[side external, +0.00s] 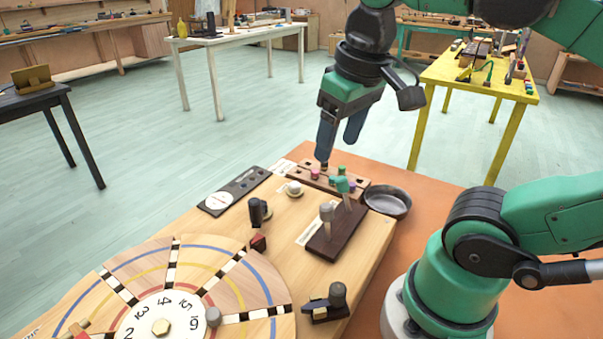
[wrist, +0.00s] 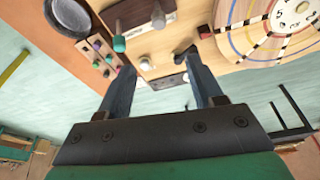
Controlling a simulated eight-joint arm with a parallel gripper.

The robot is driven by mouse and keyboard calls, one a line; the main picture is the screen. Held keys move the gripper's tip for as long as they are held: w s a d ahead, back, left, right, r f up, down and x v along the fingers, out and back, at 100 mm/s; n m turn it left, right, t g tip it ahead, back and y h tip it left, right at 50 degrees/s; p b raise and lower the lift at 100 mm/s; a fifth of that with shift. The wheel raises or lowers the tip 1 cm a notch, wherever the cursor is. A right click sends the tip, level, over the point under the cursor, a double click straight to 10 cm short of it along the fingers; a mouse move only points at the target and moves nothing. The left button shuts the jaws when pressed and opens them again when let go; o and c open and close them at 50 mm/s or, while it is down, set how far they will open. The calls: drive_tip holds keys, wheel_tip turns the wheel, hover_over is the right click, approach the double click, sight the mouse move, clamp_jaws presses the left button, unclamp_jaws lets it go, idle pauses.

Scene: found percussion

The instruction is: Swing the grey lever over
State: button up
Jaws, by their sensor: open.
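The grey lever (side external: 326,213) has a thick grey knob and stands on a dark brown base (side external: 330,243) on the wooden board. A second lever with a teal knob (side external: 342,184) leans toward the back from the same base. In the wrist view the grey knob (wrist: 158,21) and the teal knob (wrist: 119,43) show near the top, by the base (wrist: 145,17). My gripper (side external: 337,150) is open and empty, above and behind the levers, over the far end of the board. In the wrist view its two blue fingers (wrist: 160,64) are spread apart.
A peg strip with coloured knobs (side external: 308,173) lies behind the levers, and a grey bowl (side external: 388,201) stands to their right. A black lever (side external: 258,211), a dark panel (side external: 234,190), a numbered wheel (side external: 135,290) and a dark-knobbed device (side external: 335,297) share the board.

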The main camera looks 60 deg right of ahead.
sight(327, 206)
drive_tip(key=f+g, duration=0.1)
drive_tip(key=f, duration=0.1)
drive_tip(key=w+f+g, duration=0.1)
drive_tip(key=f, duration=0.2)
drive_tip(key=shift+w+d+f, duration=0.15)
drive_tip(key=shift+w+f, duration=0.05)
drive_tip(key=shift+f, duration=0.05)
drive_tip(key=shift+g+y, duration=0.3)
drive_tip(key=shift+f, duration=3.05)
clamp_jaws()
